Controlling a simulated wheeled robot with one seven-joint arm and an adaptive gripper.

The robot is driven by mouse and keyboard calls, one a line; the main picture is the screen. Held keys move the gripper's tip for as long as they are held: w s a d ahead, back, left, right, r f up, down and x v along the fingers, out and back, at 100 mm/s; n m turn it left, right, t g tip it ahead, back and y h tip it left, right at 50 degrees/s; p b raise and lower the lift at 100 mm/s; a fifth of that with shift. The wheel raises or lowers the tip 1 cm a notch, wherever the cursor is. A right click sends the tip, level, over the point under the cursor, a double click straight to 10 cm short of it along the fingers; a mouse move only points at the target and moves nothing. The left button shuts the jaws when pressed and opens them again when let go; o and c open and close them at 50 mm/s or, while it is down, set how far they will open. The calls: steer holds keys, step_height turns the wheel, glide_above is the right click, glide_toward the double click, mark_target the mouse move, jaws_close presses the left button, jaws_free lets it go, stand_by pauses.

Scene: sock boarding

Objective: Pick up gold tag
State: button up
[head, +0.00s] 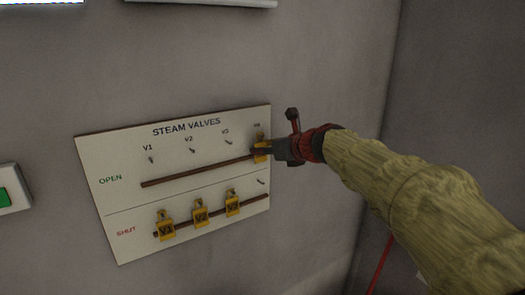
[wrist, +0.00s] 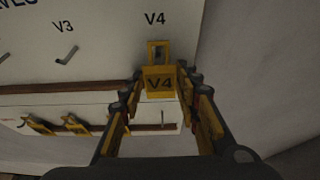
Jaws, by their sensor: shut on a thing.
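The gold tag marked V4 (wrist: 160,83) is between my gripper's fingertips in the wrist view, just below the V4 label on the board. In the head view the same tag (head: 261,153) is at the right end of the OPEN row, partly hidden by my gripper (head: 276,150). My gripper is shut on this tag. The tag hangs upright, with its slotted top at the V4 hook position; I cannot tell whether it is still on the hook. Gold tags V1 (head: 166,229), V2 (head: 201,215) and V3 (head: 232,205) hang in the SHUT row.
The steam valves board (head: 110,165) is on a grey wall. A brown ledge (head: 195,172) runs under the OPEN row and another under the SHUT row. Hooks V1 to V3 in the OPEN row are bare. A box with a green button (head: 5,197) is at left. A wall corner is at right.

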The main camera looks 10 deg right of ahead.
steer(key=r+b+v, duration=0.1)
steer(key=b+v, duration=0.1)
steer(key=v, duration=1.4)
steer(key=shift+w+a+r, duration=0.15)
steer(key=shift+w+r, duration=0.2)
steer(key=w+a+f+g+b, duration=0.1)
steer(key=w+f+b, duration=0.15)
steer(key=f, duration=0.85)
steer(key=w+f+g+b, duration=0.1)
steer(key=f+b, duration=0.2)
steer(key=f, duration=0.8)
steer(key=shift+h, duration=0.3)
steer(key=shift+w+a+f, duration=0.2)
steer(key=shift+w+a, duration=0.3)
steer(key=shift+w, duration=1)
steer(key=shift+w+a+f, duration=0.2)
steer(key=shift+w+a, duration=0.3)
steer(key=shift+w, duration=1.05)
steer(key=shift+w+a+f, duration=0.25)
steer(key=shift+w+a, duration=0.25)
steer(key=shift+w, duration=1)
